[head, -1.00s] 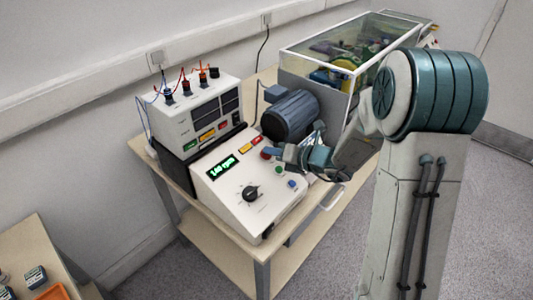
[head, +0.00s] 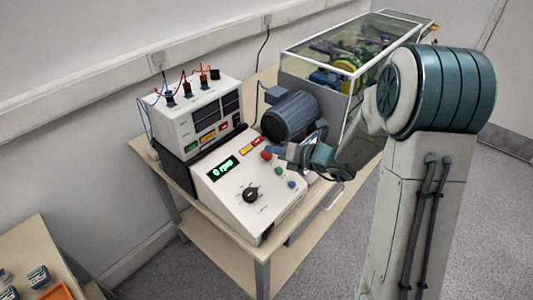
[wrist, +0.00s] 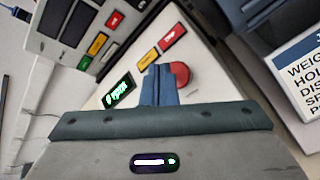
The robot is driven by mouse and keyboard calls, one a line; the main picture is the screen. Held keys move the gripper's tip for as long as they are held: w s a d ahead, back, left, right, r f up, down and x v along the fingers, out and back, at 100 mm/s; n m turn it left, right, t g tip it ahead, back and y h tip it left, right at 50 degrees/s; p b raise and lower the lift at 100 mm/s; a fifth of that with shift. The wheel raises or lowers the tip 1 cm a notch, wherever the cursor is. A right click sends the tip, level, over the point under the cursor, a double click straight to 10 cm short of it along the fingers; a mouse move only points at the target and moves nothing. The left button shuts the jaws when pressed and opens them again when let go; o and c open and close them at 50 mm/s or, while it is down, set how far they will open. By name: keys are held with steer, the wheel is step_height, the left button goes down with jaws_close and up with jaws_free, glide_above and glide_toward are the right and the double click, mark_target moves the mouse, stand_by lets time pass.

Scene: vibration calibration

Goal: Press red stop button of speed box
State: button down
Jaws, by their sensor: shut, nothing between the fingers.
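The speed box (head: 225,197) is a white sloped panel on the table, and its green display (head: 223,168) reads 0 rpm. It has a red stop button (head: 266,155), a green and a blue button, and a black knob (head: 250,194). My gripper (head: 280,152) is shut and empty, just right of the red button in the head view. In the wrist view the shut fingers (wrist: 160,82) partly cover the red button (wrist: 181,73). I cannot tell whether the fingertips touch it. The display also shows in the wrist view (wrist: 117,92).
A white meter box (head: 190,118) with cables stands behind the speed box. A dark motor (head: 290,116) and a glass-covered rig (head: 345,58) stand to the right. Another table (head: 35,245) is at lower left. Grey floor lies in front.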

steer(key=r+p, duration=0.1)
steer(key=s+d+r+p, duration=0.1)
steer(key=r, duration=0.1)
steer(key=r+p, duration=0.1)
steer(key=shift+s+d+r+p, duration=0.15)
steer(key=shift+d+r+p, duration=0.1)
steer(key=shift+d+p, duration=0.1)
stand_by(0.6)
steer(key=s+r+n+g+h, duration=0.1)
steer(key=s+r+n+g, duration=0.15)
steer(key=s+n, duration=0.5)
steer(key=s+r+n+g+h, duration=0.15)
steer(key=s+n+g, duration=0.25)
steer(key=s+n, duration=0.4)
steer(key=s+d+r+n+t+h, duration=0.1)
steer(key=s+d+r+n+h, duration=0.2)
steer(key=s+d+n+h, duration=0.6)
steer(key=shift+d+n, duration=2.5)
steer(key=shift+n, duration=1.95)
steer(key=shift+t, duration=0.25)
